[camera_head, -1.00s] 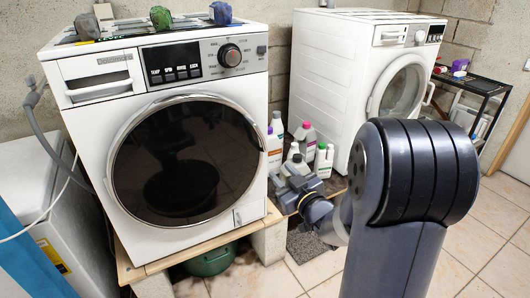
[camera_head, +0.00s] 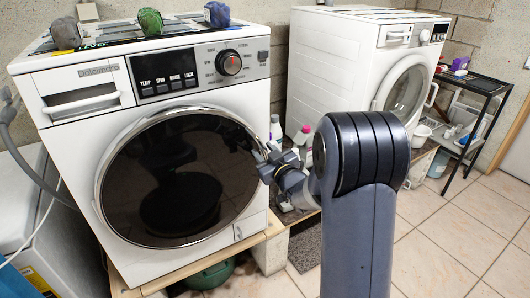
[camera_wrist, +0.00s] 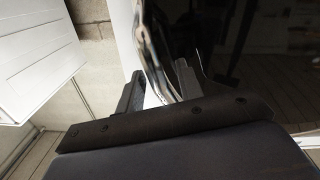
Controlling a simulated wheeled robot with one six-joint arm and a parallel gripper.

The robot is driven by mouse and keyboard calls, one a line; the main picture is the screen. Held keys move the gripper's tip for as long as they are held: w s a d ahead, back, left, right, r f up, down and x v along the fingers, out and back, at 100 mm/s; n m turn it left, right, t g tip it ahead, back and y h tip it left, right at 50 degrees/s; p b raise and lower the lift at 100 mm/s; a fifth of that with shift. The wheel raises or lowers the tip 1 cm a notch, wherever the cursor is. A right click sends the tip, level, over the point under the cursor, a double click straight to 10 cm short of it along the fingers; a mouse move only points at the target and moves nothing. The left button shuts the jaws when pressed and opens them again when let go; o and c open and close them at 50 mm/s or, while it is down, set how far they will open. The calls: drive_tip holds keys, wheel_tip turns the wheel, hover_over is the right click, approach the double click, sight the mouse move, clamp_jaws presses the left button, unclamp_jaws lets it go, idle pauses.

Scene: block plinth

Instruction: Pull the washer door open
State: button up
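The near white washer (camera_head: 80,150) stands with its front towards me. Its round dark-glass door (camera_head: 180,185) with a chrome rim looks shut in the head view; a slight gap cannot be ruled out. My gripper (camera_head: 264,168) is at the right edge of the door rim. In the wrist view my gripper (camera_wrist: 158,84) has its two dark fingers apart, one on each side of the door's shiny edge (camera_wrist: 150,50), with the glass behind the right finger. Contact with the rim cannot be made out.
Several bottles (camera_head: 276,130) stand behind my gripper, partly hidden by my arm. A second white washer (camera_head: 335,70) is at the back right, beside a black rack (camera_head: 490,85). Three coloured lumps, including a green one (camera_head: 150,21), sit on the near washer. Tiled floor at right is free.

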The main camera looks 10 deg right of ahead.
drive_tip(key=shift+c, duration=0.3)
clamp_jaws()
drive_tip(key=shift+s, duration=0.1)
